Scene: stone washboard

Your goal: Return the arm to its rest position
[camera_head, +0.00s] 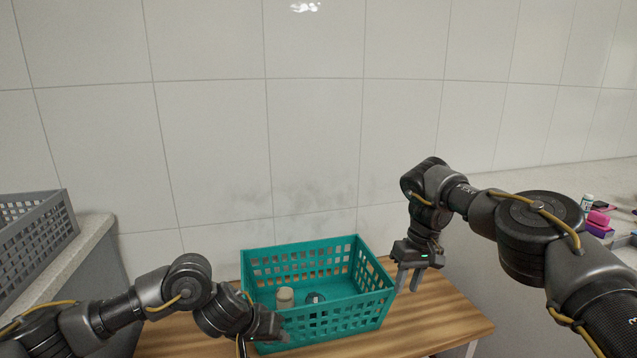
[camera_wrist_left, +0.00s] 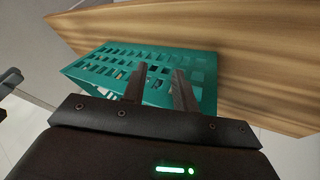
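My right gripper (camera_head: 409,282) hangs with its fingers pointing down, just right of the teal basket (camera_head: 322,328). A gap shows between its fingers and nothing is in it. My left gripper (camera_head: 282,335) is low at the basket's front left in the head view. In the left wrist view its two fingers (camera_wrist_left: 159,85) are apart with nothing held between them, and the basket (camera_wrist_left: 205,72) shows behind them. Whether the left fingers touch the basket I cannot tell.
The basket stands on a wooden table (camera_head: 440,325) and holds a cream jar (camera_head: 285,298) and a small dark-and-white item (camera_head: 315,298). A grey crate (camera_head: 38,235) is on the left counter. A bottle (camera_head: 587,203) and pink item (camera_head: 598,219) are at the right. A tiled wall closes the back.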

